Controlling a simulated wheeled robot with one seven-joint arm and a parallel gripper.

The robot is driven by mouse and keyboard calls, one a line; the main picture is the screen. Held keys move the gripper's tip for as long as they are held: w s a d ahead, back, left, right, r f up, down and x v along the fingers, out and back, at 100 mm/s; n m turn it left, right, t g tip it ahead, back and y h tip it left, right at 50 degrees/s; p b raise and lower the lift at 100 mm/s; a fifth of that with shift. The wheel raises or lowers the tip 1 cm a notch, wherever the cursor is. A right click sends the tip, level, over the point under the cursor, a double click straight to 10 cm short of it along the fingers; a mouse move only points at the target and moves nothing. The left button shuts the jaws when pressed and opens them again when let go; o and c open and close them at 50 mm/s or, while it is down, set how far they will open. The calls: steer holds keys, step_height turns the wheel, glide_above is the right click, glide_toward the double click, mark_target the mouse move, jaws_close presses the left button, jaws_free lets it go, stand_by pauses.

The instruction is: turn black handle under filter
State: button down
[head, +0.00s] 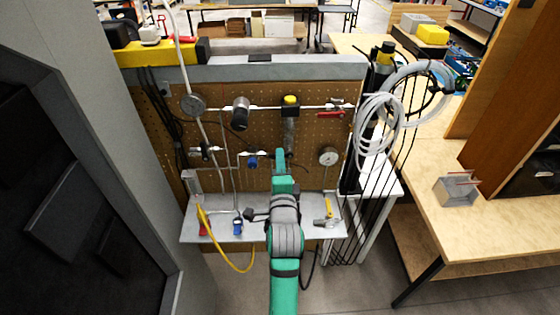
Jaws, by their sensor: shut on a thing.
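The filter (289,130) is a grey upright cylinder with a yellow cap and a black head. It hangs on the pipe across the brown pegboard. My teal arm reaches up from the bottom of the head view, and my gripper (281,158) is at the pegboard just below the filter. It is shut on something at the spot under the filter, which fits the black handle. The handle itself is hidden by my gripper and wrist, so its angle cannot be told.
A blue handle (252,162) sits just left of my gripper, and a round gauge (328,156) is to its right. A red handle (331,114) is at upper right. Coiled white tubing (378,122) hangs at right.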

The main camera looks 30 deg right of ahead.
steer(key=shift+r, duration=0.1)
stand_by(0.3)
steer(key=c, duration=1.8)
jaws_free()
steer(key=shift+o, duration=0.2)
steer(key=v, duration=1.1)
steer(key=shift+d, duration=0.15)
